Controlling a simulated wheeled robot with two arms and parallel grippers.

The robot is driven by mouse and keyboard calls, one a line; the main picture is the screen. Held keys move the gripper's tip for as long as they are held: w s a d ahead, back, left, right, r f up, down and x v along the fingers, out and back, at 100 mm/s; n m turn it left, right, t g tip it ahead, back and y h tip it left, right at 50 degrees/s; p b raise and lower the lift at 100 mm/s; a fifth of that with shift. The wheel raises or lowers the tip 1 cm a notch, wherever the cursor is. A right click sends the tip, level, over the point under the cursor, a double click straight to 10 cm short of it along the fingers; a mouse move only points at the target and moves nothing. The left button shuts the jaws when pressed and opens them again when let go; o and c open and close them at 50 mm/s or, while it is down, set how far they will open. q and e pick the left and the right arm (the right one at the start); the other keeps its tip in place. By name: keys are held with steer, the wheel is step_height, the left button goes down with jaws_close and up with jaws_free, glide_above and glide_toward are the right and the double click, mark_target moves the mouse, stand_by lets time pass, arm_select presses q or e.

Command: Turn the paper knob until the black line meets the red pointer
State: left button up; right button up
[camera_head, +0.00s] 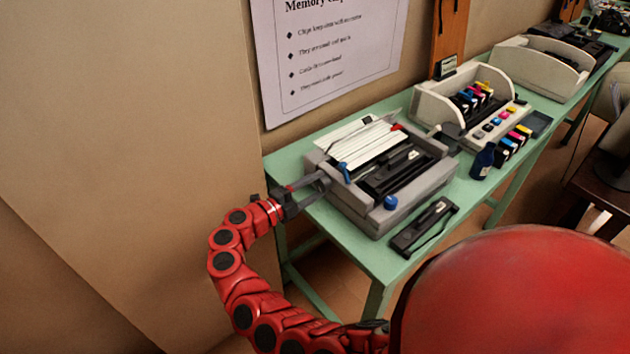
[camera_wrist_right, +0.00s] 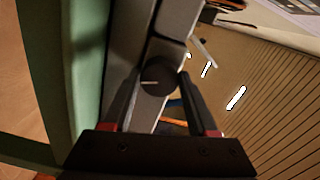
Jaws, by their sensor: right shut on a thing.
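The paper knob (camera_wrist_right: 160,76) is a dark round knob with a short pale line on its face, seen end-on in the right wrist view. My right gripper (camera_wrist_right: 160,88) has one finger on each side of it and is shut on it. In the head view my right gripper (camera_head: 312,187) is at the left end of the grey printer (camera_head: 375,216), covering the knob there. I cannot make out the black line or the red pointer for certain. My left gripper is not in view.
The printer stands on a green table (camera_head: 290,165). A black cartridge part (camera_head: 424,227) lies in front of it. A wall is close behind and to the left.

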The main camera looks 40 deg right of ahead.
steer(key=shift+n+p, duration=0.3)
steer(key=shift+n, duration=0.3)
steer(key=o, duration=1.4)
steer(key=shift+a, duration=0.1)
steer(key=shift+s+a+r+b, duration=0.15)
steer(key=shift+a+b, duration=0.95)
steer(key=shift+a, duration=1.75)
steer(key=shift+s+a+f+b, duration=0.1)
steer(key=shift+s+a+b, duration=0.2)
steer(key=shift+a+b, duration=1.7)
steer(key=shift+s+a+r+b, duration=0.1)
steer(key=shift+s+a+b, duration=0.1)
steer(key=shift+a, duration=3.55)
